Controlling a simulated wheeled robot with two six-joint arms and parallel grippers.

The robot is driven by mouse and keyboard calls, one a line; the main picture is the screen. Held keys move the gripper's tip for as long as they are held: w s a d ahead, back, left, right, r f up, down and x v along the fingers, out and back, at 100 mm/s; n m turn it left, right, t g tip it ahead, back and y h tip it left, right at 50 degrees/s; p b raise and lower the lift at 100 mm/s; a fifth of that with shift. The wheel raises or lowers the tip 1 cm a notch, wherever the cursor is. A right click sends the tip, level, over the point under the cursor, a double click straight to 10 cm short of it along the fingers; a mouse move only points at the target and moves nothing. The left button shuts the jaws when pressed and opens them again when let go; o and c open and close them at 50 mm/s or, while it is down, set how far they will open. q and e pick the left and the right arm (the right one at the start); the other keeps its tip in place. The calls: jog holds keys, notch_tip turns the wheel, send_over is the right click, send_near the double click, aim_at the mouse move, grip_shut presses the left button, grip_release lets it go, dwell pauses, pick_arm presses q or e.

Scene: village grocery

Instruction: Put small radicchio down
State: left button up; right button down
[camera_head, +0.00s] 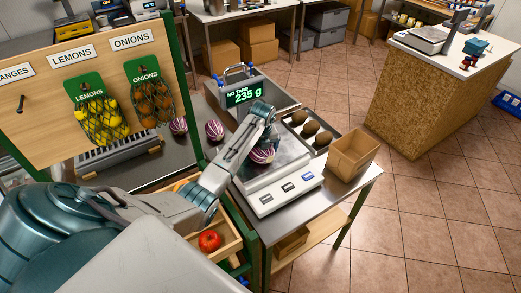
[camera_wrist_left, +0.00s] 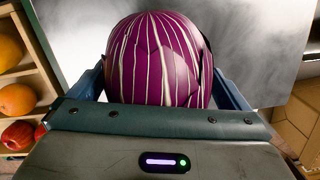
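A small purple radicchio (camera_head: 262,156) with white stripes is at the steel plate of the scale (camera_head: 283,182). My left gripper (camera_head: 262,147) comes down over it. In the left wrist view the radicchio (camera_wrist_left: 158,60) fills the space between the two blue fingers (camera_wrist_left: 160,85), which press close on both sides. The grey plate (camera_wrist_left: 255,50) lies behind it. The scale display (camera_head: 244,94) reads 235 g. The underside of the radicchio is hidden, so I cannot see its contact with the plate. My right gripper is in neither view.
A dark tray (camera_head: 293,121) with brown produce and an open cardboard box (camera_head: 352,155) stand to the right. A wooden crate (camera_head: 226,244) holds a red apple (camera_head: 209,240). Lemons (camera_head: 103,120) and onions (camera_head: 154,102) hang in nets.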

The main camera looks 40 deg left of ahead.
pick_arm(q)
jog(key=shift+r, duration=0.15)
jog(key=shift+r, duration=0.2)
jog(key=r+b, duration=0.1)
jog(key=r, duration=0.1)
jog(key=r+b, duration=0.1)
jog(key=r, duration=0.2)
jog(key=r+b, duration=0.2)
jog(key=r, duration=0.1)
jog(key=shift+s+d, duration=0.3)
jog(key=shift+d, duration=0.1)
notch_tip(320, 180, up, 3)
jog(key=shift+s+d+f, duration=0.1)
jog(key=shift+d+f, duration=0.05)
jog(key=shift+f, duration=0.05)
jog(key=shift+s+r, duration=0.1)
jog(key=shift+r, duration=0.4)
jog(key=shift+f, duration=0.1)
